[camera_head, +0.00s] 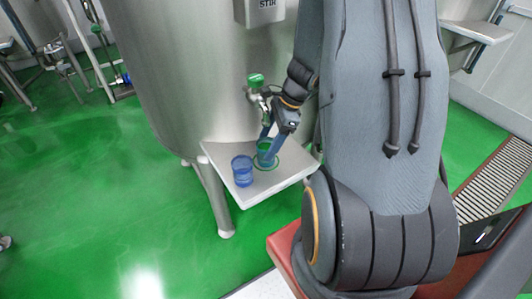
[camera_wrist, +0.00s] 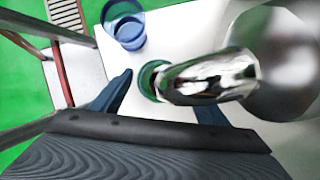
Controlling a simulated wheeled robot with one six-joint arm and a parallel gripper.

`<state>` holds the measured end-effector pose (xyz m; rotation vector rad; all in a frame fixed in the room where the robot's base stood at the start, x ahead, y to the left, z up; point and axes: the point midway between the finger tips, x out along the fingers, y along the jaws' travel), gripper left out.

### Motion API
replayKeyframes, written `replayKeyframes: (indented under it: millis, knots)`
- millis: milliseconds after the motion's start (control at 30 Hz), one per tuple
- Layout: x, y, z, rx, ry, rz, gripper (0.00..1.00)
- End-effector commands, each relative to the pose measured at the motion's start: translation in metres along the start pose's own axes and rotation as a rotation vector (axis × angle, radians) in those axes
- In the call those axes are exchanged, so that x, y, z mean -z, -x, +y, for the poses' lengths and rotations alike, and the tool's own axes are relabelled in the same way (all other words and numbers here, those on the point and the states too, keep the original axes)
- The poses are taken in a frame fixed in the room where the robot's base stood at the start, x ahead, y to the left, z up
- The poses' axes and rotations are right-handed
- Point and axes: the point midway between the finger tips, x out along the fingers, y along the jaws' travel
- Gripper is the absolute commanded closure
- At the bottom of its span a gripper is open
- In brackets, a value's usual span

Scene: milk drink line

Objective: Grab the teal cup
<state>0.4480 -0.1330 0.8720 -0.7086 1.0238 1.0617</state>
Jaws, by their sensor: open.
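The teal cup (camera_head: 264,146) stands on a small pale shelf (camera_head: 288,179) under the tap of a steel tank. My gripper (camera_head: 267,142) is open at the cup, with its blue fingers low beside it. In the wrist view the teal cup (camera_wrist: 148,82) lies between the two fingers of my gripper (camera_wrist: 163,92), largely hidden by the shiny spout. I cannot tell whether the fingers touch it. A clear blue cup (camera_head: 242,171) stands close by on the shelf, to the left and nearer the front edge; it also shows in the wrist view (camera_wrist: 127,30).
The tap (camera_head: 256,90), with its green top, hangs just above my gripper and the teal cup. The steel tank (camera_head: 180,75) rises right behind the shelf. A green ring marks the shelf around the teal cup. Open green floor (camera_head: 100,200) lies to the left.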

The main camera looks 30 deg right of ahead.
Motion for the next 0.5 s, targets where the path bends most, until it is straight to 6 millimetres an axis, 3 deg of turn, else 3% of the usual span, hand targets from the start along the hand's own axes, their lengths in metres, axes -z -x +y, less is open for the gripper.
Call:
replayKeyframes:
  millis: [133, 433, 500]
  knots:
    - [0.000, -0.015, 0.001, -0.002, 0.000, 0.000, 0.32]
    - [0.000, -0.019, 0.000, 0.000, 0.001, 0.001, 0.32]
    - [0.000, -0.019, 0.000, 0.000, 0.001, 0.001, 0.42]
